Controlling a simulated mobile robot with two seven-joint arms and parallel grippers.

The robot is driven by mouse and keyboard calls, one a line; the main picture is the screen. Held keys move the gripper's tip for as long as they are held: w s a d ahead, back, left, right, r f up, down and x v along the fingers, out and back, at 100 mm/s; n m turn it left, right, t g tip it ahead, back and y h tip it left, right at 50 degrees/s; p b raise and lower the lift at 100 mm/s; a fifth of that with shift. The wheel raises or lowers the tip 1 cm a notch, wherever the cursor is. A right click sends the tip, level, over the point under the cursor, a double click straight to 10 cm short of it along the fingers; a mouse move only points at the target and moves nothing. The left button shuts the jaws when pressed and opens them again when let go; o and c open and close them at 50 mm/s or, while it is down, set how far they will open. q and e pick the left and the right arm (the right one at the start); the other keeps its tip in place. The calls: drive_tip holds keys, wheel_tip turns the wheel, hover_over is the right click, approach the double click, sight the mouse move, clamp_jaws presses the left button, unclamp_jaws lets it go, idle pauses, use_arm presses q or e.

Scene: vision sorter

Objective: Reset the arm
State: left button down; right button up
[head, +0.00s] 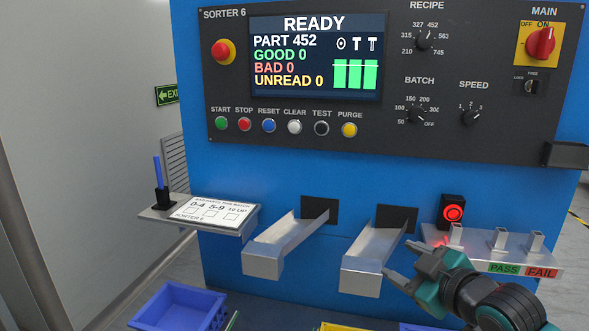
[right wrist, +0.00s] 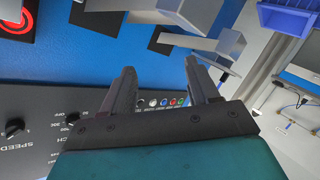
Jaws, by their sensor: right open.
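My right gripper (head: 399,262) is in front of the blue sorter machine, at the lower right of the head view, beside the right metal chute (head: 372,258). Its two fingers are apart with nothing between them. In the right wrist view the open fingers (right wrist: 158,80) also show empty. They appear apart from the chutes. My left gripper is not in view.
The sorter's panel has a screen (head: 318,55) reading READY and a row of buttons. A left chute (head: 290,240), a shelf with a card (head: 213,213), a red-lit scanner (head: 453,212) and a PASS/FAIL shelf (head: 480,257) stand out. A blue bin (head: 182,304) is below.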

drive_tip(key=s+a+f+m+g+h, duration=0.1)
drive_tip(key=s+f+m, duration=0.3)
drive_tip(key=s+f, duration=0.7)
drive_tip(key=s+a+f+m+g+h, duration=0.1)
drive_tip(key=s+f+m, duration=0.3)
drive_tip(key=s+f, duration=0.7)
wheel_tip(320, 180, down, 6)
drive_tip(key=shift+s+r+g+h, duration=0.25)
drive_tip(key=shift+s+g+h, duration=0.05)
drive_tip(key=shift+g+h, duration=0.2)
